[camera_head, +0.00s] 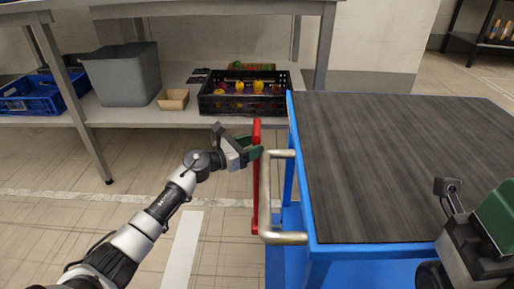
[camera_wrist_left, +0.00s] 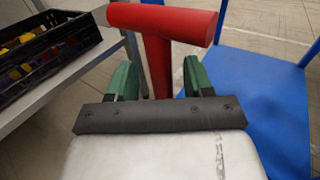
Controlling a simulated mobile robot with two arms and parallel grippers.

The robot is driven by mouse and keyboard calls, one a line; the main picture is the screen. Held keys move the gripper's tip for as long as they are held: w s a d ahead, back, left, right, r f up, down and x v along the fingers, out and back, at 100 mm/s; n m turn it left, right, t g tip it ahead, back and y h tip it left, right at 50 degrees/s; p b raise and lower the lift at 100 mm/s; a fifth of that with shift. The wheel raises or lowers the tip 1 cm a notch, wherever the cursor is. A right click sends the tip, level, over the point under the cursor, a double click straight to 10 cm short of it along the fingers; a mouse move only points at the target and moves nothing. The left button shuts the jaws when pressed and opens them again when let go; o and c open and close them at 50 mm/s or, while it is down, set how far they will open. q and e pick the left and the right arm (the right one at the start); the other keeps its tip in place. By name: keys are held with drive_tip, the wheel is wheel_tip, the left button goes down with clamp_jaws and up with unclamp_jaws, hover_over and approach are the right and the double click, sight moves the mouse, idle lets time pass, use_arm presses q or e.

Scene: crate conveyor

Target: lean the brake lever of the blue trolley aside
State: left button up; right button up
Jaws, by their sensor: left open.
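The red brake lever (camera_head: 256,185) stands upright at the left end of the blue trolley (camera_head: 303,190), beside its metal push handle (camera_head: 266,200). In the left wrist view the lever (camera_wrist_left: 161,22) has a T-shaped top with a crossbar. My left gripper (camera_head: 250,150) is at the upper part of the lever. In the left wrist view its green fingers (camera_wrist_left: 158,80) are apart, one on each side of the lever's stem, below the crossbar. Part of the stem is hidden behind the gripper body. My right gripper (camera_head: 490,220) shows partly at the right edge, over the trolley; its fingertips are unclear.
The trolley's dark top (camera_head: 400,160) is bare. Behind stands a shelf table (camera_head: 140,118) with a black crate (camera_head: 245,104) of colourful items, a grey bin (camera_head: 125,78) and a small cardboard box (camera_head: 173,99). A blue crate (camera_head: 30,104) is at far left. Floor left of the trolley is clear.

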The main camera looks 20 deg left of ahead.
use_arm(q)
drive_tip(key=shift+x, duration=1)
clamp_jaws()
